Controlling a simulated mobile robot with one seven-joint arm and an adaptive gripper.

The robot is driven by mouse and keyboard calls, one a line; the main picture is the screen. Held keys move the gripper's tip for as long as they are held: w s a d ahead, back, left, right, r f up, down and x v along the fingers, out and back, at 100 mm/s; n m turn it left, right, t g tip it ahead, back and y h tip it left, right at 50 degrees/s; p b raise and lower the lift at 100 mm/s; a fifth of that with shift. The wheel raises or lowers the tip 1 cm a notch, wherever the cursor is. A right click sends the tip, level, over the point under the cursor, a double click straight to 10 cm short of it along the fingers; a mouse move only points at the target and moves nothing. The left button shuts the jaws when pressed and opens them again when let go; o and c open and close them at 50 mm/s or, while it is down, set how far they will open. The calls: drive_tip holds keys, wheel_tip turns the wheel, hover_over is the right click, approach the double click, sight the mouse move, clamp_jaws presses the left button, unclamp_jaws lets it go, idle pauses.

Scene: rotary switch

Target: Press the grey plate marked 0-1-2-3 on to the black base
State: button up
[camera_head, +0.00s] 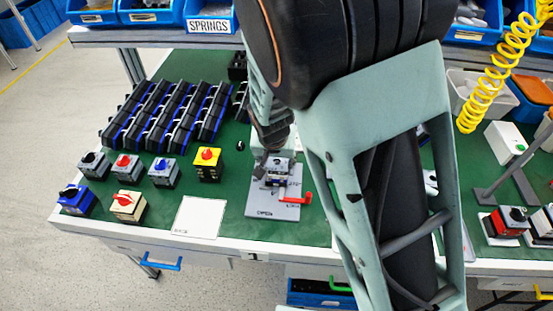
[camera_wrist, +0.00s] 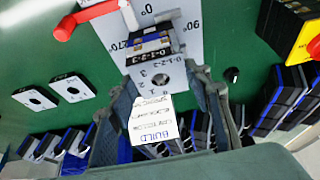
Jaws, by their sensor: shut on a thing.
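The grey plate marked 0-1-2-3 (camera_wrist: 158,78) is between the fingers of my gripper (camera_wrist: 165,76) in the wrist view, its round hole and printed numbers facing the camera. My gripper is shut on it. The black base (camera_wrist: 150,45), with blue parts, is right beside the plate, on the white fixture board with angle marks (camera_wrist: 180,22). I cannot tell whether plate and base touch all round. In the head view my gripper (camera_head: 270,150) is above the fixture board (camera_head: 262,207), and its fingers partly hide the plate and base.
A red clamp handle (camera_head: 292,197) sticks out right of the base. Finished switches, including a yellow one (camera_head: 208,164), stand to the left, before rows of black-and-blue blocks (camera_head: 170,112). A white card (camera_head: 199,217) lies near the front edge. Two grey plates (camera_wrist: 35,98) lie apart.

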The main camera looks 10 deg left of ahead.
drive_tip(key=shift+f, duration=0.25)
drive_tip(key=o, duration=1.1)
